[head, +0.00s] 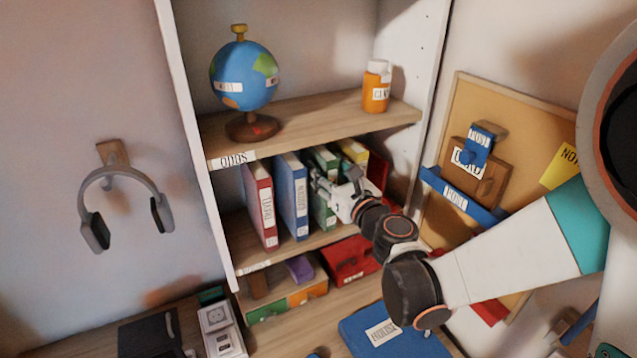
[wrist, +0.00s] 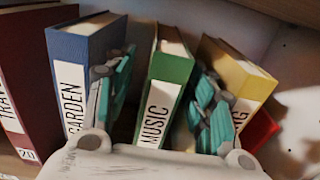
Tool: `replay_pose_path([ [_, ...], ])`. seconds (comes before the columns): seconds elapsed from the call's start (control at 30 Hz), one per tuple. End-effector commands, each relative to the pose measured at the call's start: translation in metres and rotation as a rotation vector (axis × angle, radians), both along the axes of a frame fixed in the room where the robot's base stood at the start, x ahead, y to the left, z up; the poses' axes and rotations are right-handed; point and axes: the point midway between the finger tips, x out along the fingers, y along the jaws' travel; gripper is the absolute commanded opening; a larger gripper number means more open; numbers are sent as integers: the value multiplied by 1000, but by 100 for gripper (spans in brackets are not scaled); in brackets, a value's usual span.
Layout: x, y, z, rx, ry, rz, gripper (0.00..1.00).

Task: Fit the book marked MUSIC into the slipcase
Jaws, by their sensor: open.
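The green book marked MUSIC (wrist: 172,75) stands on the middle shelf, between a blue book and a yellow book. In the head view its top (head: 324,158) shows, with my arm covering part of its spine. My gripper (wrist: 163,72) is open, with one finger on each side of the green book's spine. I cannot tell whether the fingers touch it. In the head view my gripper (head: 330,188) reaches in at the shelf front. A red item (head: 377,172) is partly hidden right of the yellow book. I cannot tell whether it is the slipcase.
The blue GARDEN book (wrist: 85,50) is close left of my gripper, with the red TRAVEL book (head: 263,205) beyond it. The yellow book (wrist: 237,80) is close on the right. A wooden shelf (head: 310,120) with a globe (head: 243,75) and orange bottle (head: 376,88) is above.

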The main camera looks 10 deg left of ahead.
Motion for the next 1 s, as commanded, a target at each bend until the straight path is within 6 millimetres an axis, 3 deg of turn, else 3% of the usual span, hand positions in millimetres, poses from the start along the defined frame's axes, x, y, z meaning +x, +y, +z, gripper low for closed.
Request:
replay_pose_path([
  [0.23, 11, 7, -2, 0, 0, -1, 50],
  [0.53, 44, 30, -6, 0, 0, 0, 50],
  [0.77, 47, 32, -5, -1, -1, -1, 50],
  [0.87, 47, 32, -5, 0, 0, -1, 32],
  [1.0, 46, 32, -5, 0, 0, -1, 0],
])
